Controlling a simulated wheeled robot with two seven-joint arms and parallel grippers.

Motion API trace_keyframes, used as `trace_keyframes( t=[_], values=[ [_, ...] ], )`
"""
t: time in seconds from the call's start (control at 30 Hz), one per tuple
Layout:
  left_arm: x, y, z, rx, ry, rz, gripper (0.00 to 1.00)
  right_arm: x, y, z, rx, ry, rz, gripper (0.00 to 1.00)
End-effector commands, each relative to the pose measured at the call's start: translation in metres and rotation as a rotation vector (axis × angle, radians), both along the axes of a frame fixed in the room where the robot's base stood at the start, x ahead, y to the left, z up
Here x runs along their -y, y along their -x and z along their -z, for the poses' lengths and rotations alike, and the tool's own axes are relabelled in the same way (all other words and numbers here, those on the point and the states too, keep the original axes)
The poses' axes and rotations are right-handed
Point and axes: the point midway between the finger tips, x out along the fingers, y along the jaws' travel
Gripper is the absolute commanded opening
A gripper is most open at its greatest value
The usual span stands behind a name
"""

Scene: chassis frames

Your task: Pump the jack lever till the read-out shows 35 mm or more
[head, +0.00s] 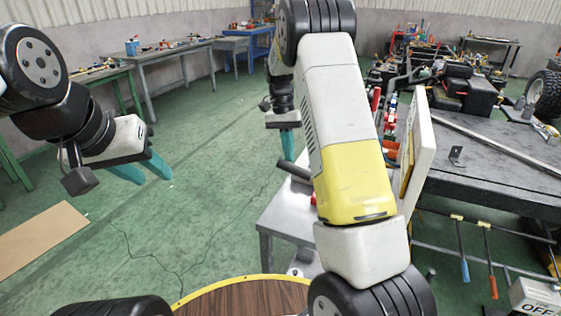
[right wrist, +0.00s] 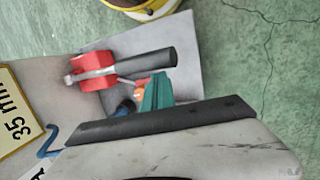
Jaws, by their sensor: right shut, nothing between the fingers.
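The jack's black lever (head: 294,171) sticks out to the left above a small grey stand, mostly hidden behind my right arm. In the right wrist view the jack has a red body (right wrist: 91,72) and the black lever grip (right wrist: 147,62) lies level across the picture. My right gripper (head: 288,158), with teal fingers (right wrist: 158,92), is shut and empty beside the lever; I cannot tell whether they touch. A yellow-edged plate (right wrist: 14,108) reads "35 mm", cut off by the picture edge. My left gripper (head: 156,180) is open and empty over the floor, far from the jack.
The grey stand (head: 279,213) adjoins a dark workbench (head: 500,160) with a chassis and parts. A white panel (head: 420,140) stands upright at the bench's near corner. Clamps (head: 463,255) hang below the bench. The green floor on the left is mostly clear.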

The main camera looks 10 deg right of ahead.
Motion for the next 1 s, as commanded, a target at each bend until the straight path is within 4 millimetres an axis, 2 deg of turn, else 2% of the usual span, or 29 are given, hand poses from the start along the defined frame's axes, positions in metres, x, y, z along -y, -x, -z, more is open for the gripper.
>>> trace_keyframes(
  t=[0.1,0.3,1.0],
  values=[
    [0.0,0.0,0.0,0.0,0.0,0.0,0.36,-0.001,-0.006,-0.018,0.004,-0.001,0.0,0.0],
    [0.0,0.0,0.0,0.0,0.0,0.0,0.36,-0.002,-0.008,-0.031,0.001,-0.001,-0.001,0.0],
    [0.0,0.0,0.0,0.0,0.0,0.0,0.36,-0.002,-0.009,-0.032,0.001,-0.001,-0.001,0.0]
  ],
)
